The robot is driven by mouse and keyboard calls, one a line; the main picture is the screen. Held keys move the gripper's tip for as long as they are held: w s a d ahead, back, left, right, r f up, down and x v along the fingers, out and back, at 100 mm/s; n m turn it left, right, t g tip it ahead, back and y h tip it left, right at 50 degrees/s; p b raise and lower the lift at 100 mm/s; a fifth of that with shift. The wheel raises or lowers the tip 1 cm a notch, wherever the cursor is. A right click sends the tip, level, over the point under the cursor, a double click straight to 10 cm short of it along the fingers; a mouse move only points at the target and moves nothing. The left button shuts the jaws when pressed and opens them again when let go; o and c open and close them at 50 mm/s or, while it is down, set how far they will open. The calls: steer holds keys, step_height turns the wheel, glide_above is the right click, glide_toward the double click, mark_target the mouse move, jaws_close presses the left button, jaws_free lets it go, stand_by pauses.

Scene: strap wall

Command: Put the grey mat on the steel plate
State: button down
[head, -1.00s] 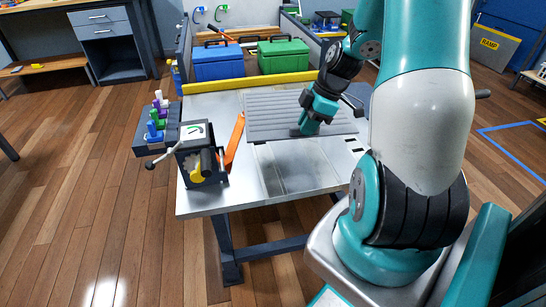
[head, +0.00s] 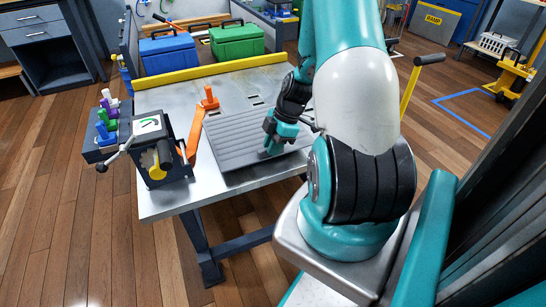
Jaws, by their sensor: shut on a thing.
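The ribbed grey mat (head: 235,140) lies near the front edge of the metal-topped table, right of the orange arm. My gripper (head: 268,153) points down at the mat's right front part and is shut on the mat; its fingertips are partly hidden. I cannot make out the steel plate as a separate surface; the mat covers the front area of the table where it showed before. Whether the mat lies fully flat there is too small to tell.
An orange clamp-like arm (head: 196,130) stands close at the mat's left edge. A dark box with a yellow part (head: 158,160) stands at the table's front left. A yellow rail (head: 205,72) runs along the back, before blue (head: 171,55) and green (head: 237,42) cases.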

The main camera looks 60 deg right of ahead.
step_height(320, 180, down, 4)
steer(key=shift+r+b, duration=0.1)
steer(key=shift+b, duration=0.3)
steer(key=c, duration=1.1)
jaws_free()
steer(key=shift+r, duration=0.1)
steer(key=p+v, duration=0.3)
steer(key=v, duration=0.9)
steer(key=w+a+r, duration=0.5)
steer(key=a+r, duration=0.1)
steer(key=a, duration=0.4)
steer(key=a+r+m+g, duration=0.1)
steer(key=a+r, duration=0.2)
steer(key=a, duration=0.3)
steer(key=a+r+m, duration=0.1)
steer(key=a+r, duration=0.3)
steer(key=a, duration=0.3)
steer(key=s+a+r+m+g, duration=0.1)
steer(key=s+a+r, duration=0.5)
steer(key=s+a, duration=0.6)
steer(key=a+m, duration=0.1)
steer(key=a, duration=0.2)
steer(key=shift+s+a+r+m, duration=0.2)
steer(key=shift+s+a+m, duration=0.15)
steer(key=shift+a+m, duration=0.05)
